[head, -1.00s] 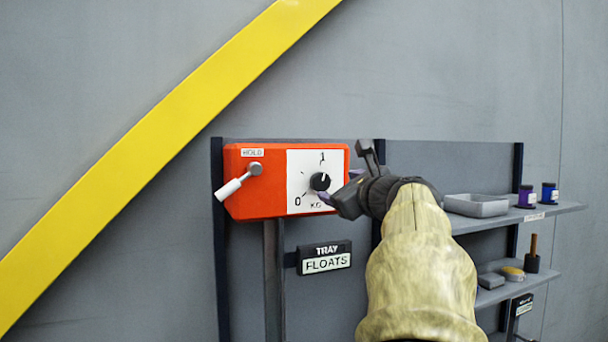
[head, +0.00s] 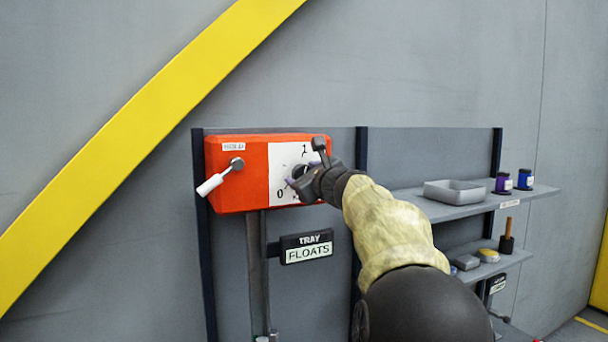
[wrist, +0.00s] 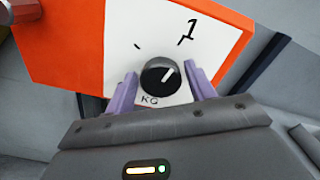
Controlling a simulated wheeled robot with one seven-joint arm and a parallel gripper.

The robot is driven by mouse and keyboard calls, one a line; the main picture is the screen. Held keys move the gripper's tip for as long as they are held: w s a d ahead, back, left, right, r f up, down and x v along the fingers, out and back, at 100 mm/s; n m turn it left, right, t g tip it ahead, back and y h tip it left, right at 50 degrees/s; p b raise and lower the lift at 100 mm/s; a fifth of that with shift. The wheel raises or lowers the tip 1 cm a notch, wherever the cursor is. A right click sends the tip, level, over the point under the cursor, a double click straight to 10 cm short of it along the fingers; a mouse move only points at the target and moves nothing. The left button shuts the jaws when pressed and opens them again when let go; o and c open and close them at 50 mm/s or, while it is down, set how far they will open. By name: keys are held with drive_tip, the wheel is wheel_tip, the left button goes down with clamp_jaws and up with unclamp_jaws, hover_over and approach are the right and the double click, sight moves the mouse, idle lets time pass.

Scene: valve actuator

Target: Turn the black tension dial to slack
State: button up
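The black tension dial (wrist: 160,76) sits on a white scale plate (wrist: 191,57) marked 0, 1 and KG, on an orange-red box (head: 240,185). In the wrist view its white pointer line points up and right, toward the 1. My gripper (wrist: 160,88) is open, with one purple finger on each side of the dial. Gaps show between the fingers and the dial, and I cannot tell how deep the fingertips reach. In the head view my gripper (head: 298,178) covers most of the dial.
A white-handled lever (head: 218,178) is on the box's left, under a HOLD label. A TRAY FLOATS sign (head: 307,247) hangs below. Shelves at right hold a grey tray (head: 455,191), purple and blue spools (head: 503,183), and small items.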

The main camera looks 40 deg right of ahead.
drive_tip(key=c, duration=0.6)
drive_tip(key=shift+c, duration=0.2)
drive_tip(key=shift+f+n+b, duration=0.1)
drive_tip(key=shift+n+b, duration=0.3)
drive_tip(key=shift+d+f+n+b, duration=0.1)
drive_tip(key=shift+f+n+b, duration=0.1)
drive_tip(key=shift+n+b, duration=5.25)
drive_tip(key=shift+f+n+b, duration=0.2)
drive_tip(key=shift+n+b, duration=1.9)
drive_tip(key=shift+n, duration=6.55)
